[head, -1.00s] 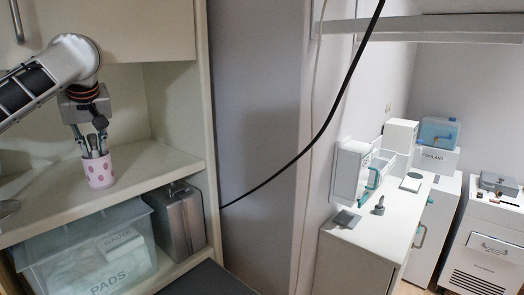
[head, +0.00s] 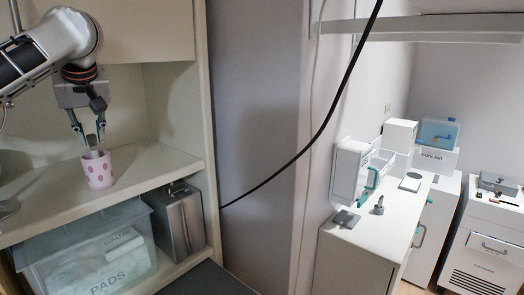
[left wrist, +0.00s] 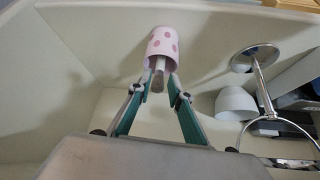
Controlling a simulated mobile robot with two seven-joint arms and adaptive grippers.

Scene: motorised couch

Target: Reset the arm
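A pink cup with darker dots (head: 98,170) stands upright on the cabinet's shelf. A pale-handled tool (head: 93,146) sticks up out of it. My left gripper (head: 91,138) is just above the cup, pointing down, its fingers apart on either side of the handle. In the left wrist view the cup (left wrist: 163,44) is beyond the fingertips (left wrist: 161,84), and the handle (left wrist: 159,68) reaches between them with a gap visible. The gripper looks open and empty. My right gripper does not show.
The cabinet shelf (head: 145,160) has a side wall close on the right. Below are a clear bin marked PADS (head: 90,262) and a metal canister (head: 181,222). A round mirror on a stand (left wrist: 254,58) is near the cup. A black cable (head: 330,115) hangs across the middle.

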